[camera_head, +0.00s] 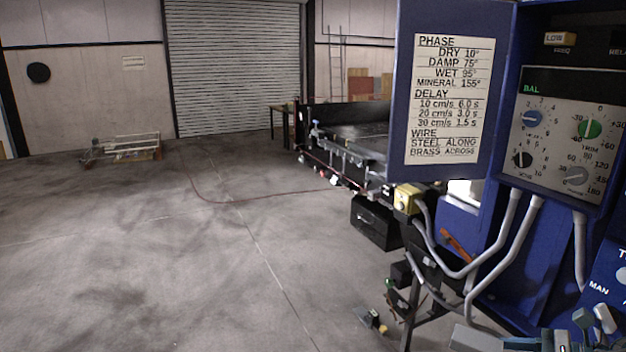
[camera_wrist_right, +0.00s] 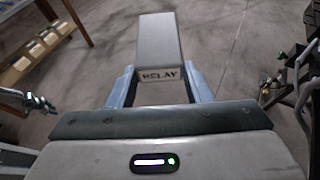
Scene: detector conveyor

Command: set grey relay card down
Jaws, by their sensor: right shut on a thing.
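The grey relay card (camera_wrist_right: 160,48) is a long grey block with a white RELAY label on its near end, seen in the right wrist view. My right gripper (camera_wrist_right: 160,86) is shut on it, with a blue finger on each side of the labelled end. The card sticks out ahead of the fingers, with the concrete floor seen beyond it. In the head view a grey block, probably this card, shows at the bottom edge (camera_head: 474,338), mostly cut off. My left gripper is not in view.
A blue control cabinet (camera_head: 535,250) with knobs and grey conduits stands at the right, its door (camera_head: 450,160) open with a settings chart. A dark conveyor (camera_head: 350,130) lies behind it. In the wrist view a wooden shelf (camera_wrist_right: 45,45) stands at left. The floor is largely clear.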

